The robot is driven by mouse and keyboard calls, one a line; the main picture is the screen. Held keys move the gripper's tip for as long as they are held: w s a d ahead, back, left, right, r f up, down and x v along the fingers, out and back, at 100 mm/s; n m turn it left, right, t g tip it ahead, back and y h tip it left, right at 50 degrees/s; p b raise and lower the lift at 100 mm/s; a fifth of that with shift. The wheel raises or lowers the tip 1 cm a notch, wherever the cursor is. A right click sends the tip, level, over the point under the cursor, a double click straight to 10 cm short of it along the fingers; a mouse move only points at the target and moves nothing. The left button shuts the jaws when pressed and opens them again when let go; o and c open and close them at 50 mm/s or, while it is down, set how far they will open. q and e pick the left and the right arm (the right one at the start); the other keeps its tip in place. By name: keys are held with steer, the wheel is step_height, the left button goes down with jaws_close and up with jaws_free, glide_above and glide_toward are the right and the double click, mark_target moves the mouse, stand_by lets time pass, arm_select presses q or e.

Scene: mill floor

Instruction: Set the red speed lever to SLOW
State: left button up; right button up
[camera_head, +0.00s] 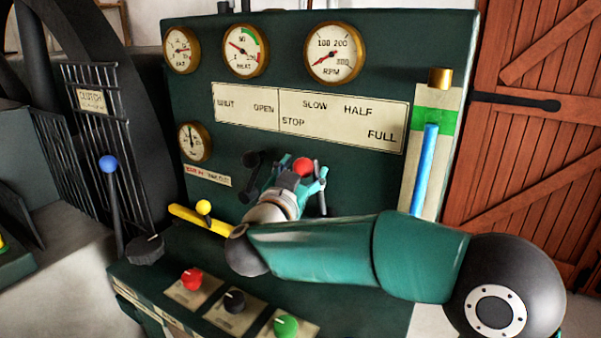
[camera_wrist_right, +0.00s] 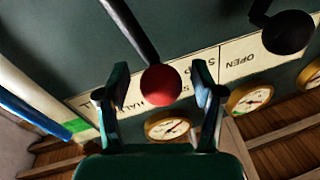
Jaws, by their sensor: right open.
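The red speed lever has a round red knob (camera_head: 303,167) on a dark rod, below the label plate (camera_head: 310,117) that reads SHUT, OPEN, STOP, SLOW, HALF and FULL. In the head view the knob is below the STOP and SLOW lettering. My right gripper (camera_head: 292,178) is at the knob. In the right wrist view the red knob (camera_wrist_right: 161,86) sits between the two open fingers of the right gripper (camera_wrist_right: 158,98), with a visible gap on each side. The rod runs up and left there. The lever's base is hidden by my arm in the head view. My left gripper is not in view.
A black-knobbed lever (camera_head: 250,159) stands just left of the red one. A yellow lever (camera_head: 203,207), a blue-knobbed lever (camera_head: 108,164) and red, black and green console knobs (camera_head: 191,279) are nearby. A blue-filled gauge tube (camera_head: 424,170) is at right.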

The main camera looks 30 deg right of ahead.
steer(key=v, duration=1.2)
steer(key=shift+d+f, duration=0.1)
